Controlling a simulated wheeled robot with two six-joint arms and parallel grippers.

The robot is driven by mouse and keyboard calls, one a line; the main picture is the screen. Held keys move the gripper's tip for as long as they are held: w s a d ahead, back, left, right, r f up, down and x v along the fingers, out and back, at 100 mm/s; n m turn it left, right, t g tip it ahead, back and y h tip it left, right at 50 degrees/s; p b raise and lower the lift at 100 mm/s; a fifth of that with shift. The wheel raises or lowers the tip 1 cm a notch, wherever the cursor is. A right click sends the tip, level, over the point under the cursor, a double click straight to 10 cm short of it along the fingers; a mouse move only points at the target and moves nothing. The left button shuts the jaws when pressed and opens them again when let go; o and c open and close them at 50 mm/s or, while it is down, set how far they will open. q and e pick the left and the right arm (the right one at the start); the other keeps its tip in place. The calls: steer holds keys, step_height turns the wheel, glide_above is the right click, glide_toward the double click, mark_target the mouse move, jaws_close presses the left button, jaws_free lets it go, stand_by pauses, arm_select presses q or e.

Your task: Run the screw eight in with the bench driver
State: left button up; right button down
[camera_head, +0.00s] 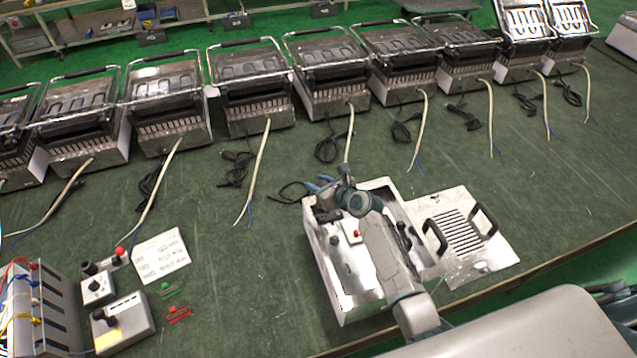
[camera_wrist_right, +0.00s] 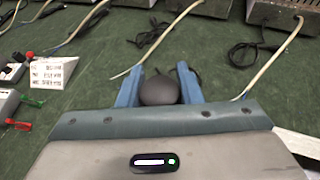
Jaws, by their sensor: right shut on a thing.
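My right gripper (camera_head: 324,184) is over the far left corner of an open metal housing (camera_head: 346,292) on the bench. In the right wrist view its two blue fingers (camera_wrist_right: 159,88) are shut on a dark rounded thing (camera_wrist_right: 158,92), seen end-on. I take this for the driver's handle, but its shaft and tip are hidden. No screw can be made out; the arm covers part of the housing's inside. A small red part (camera_head: 357,233) shows inside the housing. My left gripper is not in view.
A metal plate with two black handles (camera_head: 462,232) lies right of the housing. A row of grill units (camera_head: 250,90) with trailing cords stands behind. At left are a white label sheet (camera_head: 161,256), a control box (camera_head: 123,322), and small green (camera_head: 172,288) and red (camera_head: 179,313) items.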

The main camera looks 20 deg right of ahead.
steer(key=shift+f, duration=0.3)
stand_by(0.9)
steer(key=shift+r+p, duration=0.75)
steer(key=shift+r, duration=1.85)
steer(key=shift+d, duration=0.1)
